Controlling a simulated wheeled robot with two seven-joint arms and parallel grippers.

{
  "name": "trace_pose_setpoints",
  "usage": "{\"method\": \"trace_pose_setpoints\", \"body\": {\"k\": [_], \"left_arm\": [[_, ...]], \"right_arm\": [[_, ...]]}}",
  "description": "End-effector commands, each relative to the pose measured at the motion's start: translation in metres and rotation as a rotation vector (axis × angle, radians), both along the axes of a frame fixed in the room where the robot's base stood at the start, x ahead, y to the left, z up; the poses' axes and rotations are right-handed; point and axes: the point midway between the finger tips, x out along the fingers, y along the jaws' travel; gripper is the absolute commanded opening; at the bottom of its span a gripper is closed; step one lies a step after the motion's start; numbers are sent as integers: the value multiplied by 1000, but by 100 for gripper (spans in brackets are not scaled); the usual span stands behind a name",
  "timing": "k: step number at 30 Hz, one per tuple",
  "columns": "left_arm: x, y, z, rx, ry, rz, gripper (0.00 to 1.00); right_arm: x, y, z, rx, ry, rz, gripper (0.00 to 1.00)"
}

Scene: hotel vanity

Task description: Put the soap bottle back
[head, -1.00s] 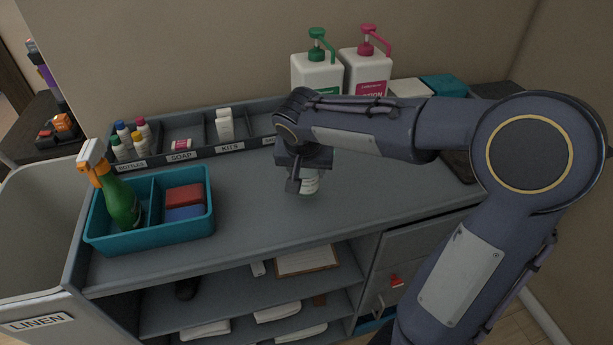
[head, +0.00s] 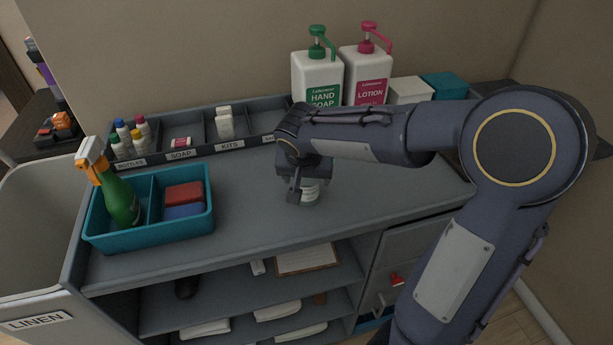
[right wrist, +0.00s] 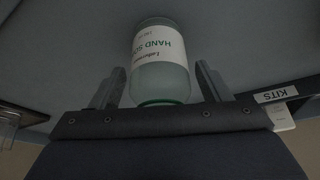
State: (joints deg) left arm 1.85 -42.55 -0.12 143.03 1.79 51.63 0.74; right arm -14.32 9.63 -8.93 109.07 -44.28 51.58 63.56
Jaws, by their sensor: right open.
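A pale soap bottle (head: 311,194) with a white "HAND SOAP" label is at the grey counter (head: 255,215), mostly hidden under my right gripper (head: 304,184) in the head view. In the right wrist view the bottle (right wrist: 163,62) lies between the two spread fingers of my right gripper (right wrist: 158,75), with a gap visible on each side. Its green collar is close to the palm. The gripper is open around it. I cannot tell for sure whether its base touches the counter. My left gripper is not in view.
Large pump bottles of hand soap (head: 317,82) and lotion (head: 366,78) stand at the back. A labelled grey organizer (head: 203,150) runs along the wall. A teal caddy (head: 130,238) with a green spray bottle (head: 120,201) stands left. The counter between caddy and gripper is clear.

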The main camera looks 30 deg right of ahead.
Motion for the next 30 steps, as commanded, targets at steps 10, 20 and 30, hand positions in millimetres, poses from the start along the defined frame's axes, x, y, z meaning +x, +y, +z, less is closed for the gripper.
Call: {"method": "trace_pose_setpoints", "body": {"k": [10, 20, 30], "left_arm": [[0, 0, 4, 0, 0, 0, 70], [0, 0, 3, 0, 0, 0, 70], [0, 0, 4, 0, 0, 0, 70]], "right_arm": [[-7, 7, 28, 1, -7, 2, 70], [-31, 23, 91, 2, -4, 2, 70], [-41, 28, 113, 3, 2, 4, 70]]}}
